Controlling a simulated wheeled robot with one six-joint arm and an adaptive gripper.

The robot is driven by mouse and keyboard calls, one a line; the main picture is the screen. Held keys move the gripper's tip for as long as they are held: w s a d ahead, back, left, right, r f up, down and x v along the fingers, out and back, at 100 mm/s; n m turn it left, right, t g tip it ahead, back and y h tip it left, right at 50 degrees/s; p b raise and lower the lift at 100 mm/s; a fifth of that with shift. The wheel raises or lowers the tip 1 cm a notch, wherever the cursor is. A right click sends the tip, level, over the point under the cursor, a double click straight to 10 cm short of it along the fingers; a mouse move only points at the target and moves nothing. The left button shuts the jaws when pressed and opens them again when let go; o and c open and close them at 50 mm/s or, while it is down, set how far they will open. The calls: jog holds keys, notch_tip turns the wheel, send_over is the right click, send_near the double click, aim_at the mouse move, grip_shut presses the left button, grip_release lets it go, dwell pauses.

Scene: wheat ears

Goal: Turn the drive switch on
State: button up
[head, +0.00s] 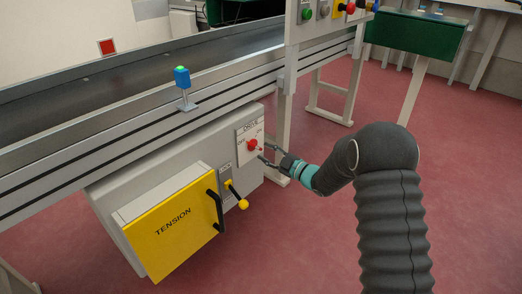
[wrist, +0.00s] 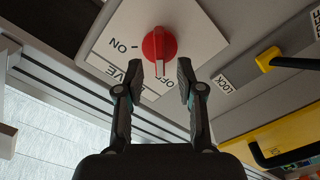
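The drive switch is a red rotary knob (head: 252,144) on a white plate (head: 242,156) marked DRIVE, on the grey box under the conveyor. In the wrist view the red knob (wrist: 158,45) has its handle end toward the OFF mark; the ON mark (wrist: 121,46) is to its left. My gripper (head: 265,153) is just right of the knob in the head view. In the wrist view my gripper (wrist: 162,78) is open, with one finger on each side of the knob's handle end. I cannot tell whether either finger touches it.
A yellow TENSION door (head: 172,228) with a black handle is on the same box. A yellow lock lever (head: 236,195) sits beside it. Above are the conveyor (head: 150,70), a blue button post (head: 182,78) and a control panel (head: 320,12). The red floor at right is mostly clear.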

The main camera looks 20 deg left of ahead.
aim_at(259, 148)
jog(key=shift+x, duration=1.65)
grip_shut()
